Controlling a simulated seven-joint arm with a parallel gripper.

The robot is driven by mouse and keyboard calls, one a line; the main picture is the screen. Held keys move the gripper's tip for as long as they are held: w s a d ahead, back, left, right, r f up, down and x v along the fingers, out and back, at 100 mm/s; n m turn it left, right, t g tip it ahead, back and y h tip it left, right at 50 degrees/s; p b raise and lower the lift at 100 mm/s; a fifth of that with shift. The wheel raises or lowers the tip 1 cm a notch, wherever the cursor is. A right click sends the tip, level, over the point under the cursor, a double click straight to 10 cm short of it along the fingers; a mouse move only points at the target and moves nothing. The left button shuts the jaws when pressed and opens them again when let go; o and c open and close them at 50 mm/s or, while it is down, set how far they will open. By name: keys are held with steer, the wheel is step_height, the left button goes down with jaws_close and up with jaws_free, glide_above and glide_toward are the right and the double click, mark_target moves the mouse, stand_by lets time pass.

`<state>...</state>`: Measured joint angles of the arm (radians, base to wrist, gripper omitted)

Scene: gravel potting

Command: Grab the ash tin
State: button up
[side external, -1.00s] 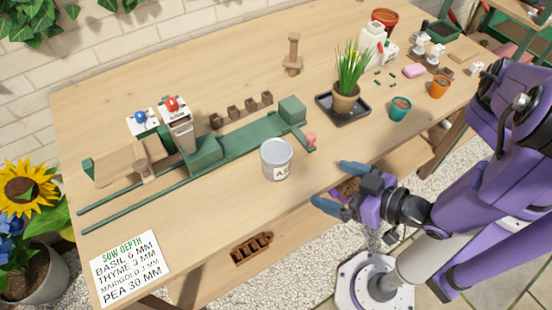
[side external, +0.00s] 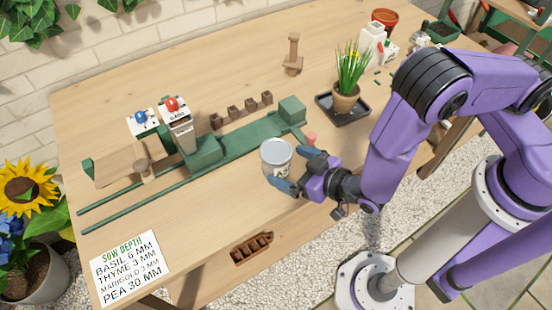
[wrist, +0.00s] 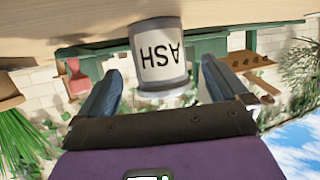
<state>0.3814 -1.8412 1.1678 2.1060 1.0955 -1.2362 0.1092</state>
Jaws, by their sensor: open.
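The ash tin (side external: 276,155) is a grey metal can with a pale label, upright on the wooden table in front of the green rail fixture. In the wrist view the tin (wrist: 158,55) appears upside down with "ASH" on its label. My gripper (side external: 296,168) is open at the tin's right side in the side view, with its blue fingers reaching toward it. In the wrist view the fingers (wrist: 152,85) lie to either side of the tin's near part, with gaps visible. The lower part of the tin is partly hidden by a finger in the side view.
A green fixture with rails (side external: 240,145) lies behind the tin, with a pink knob (side external: 311,138) close to my gripper. A potted plant (side external: 346,95) stands on a black tray (side external: 328,112).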

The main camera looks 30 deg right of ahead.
mark_target(276, 157)
steer(key=x, duration=0.5)
steer(key=shift+w+f, duration=0.1)
steer(key=c, duration=1.2)
steer(key=shift+a+r, duration=0.1)
steer(key=shift+r, duration=0.7)
steer(key=s+d+r, duration=0.5)
steer(key=s+r, duration=0.2)
steer(key=s+d+r, duration=0.3)
steer(key=s+r, duration=0.1)
steer(key=shift+d+r, duration=0.2)
steer(key=shift+d, duration=0.15)
